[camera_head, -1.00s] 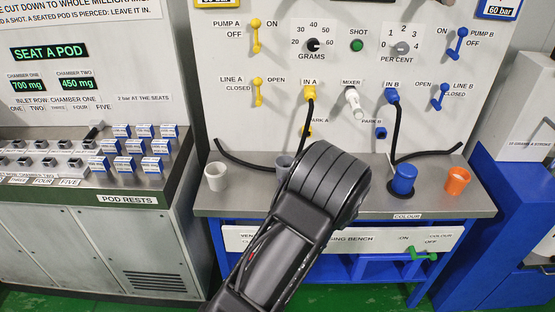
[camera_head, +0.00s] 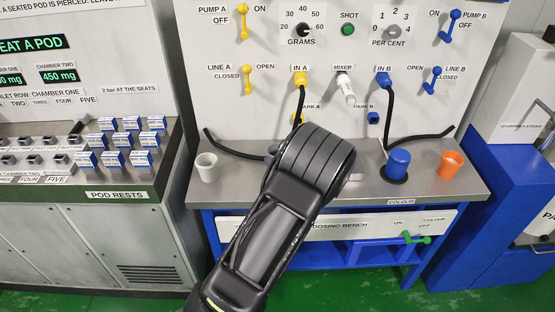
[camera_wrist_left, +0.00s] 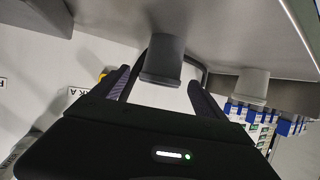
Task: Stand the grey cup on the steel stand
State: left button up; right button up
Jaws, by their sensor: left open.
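The grey cup (camera_wrist_left: 163,58) shows upside down in the left wrist view, between the two fingers of my left gripper (camera_wrist_left: 160,80). The fingers are apart, one on each side of it, with gaps visible; I see no grip on it. In the head view only a sliver of the grey cup (camera_head: 272,150) shows beside my left arm, which hides the rest and the gripper. I cannot make out the steel stand for certain; my arm covers part of the bench top. My right gripper is in neither view.
A white cup (camera_head: 207,167) stands left on the steel bench top (camera_head: 240,187) and also shows in the wrist view (camera_wrist_left: 253,84). A blue cup (camera_head: 397,163) and an orange cup (camera_head: 451,164) stand to the right. Black hoses (camera_head: 386,115) hang to the bench.

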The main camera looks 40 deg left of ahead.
aim_at(274, 152)
pick_arm(q)
jog(key=shift+a, duration=0.1)
jog(key=p+x, duration=0.1)
jog(key=x, duration=0.4)
jog(key=shift+c, duration=0.5)
jog(key=c, duration=1.5)
notch_tip(274, 152, up, 10)
dwell(0.5)
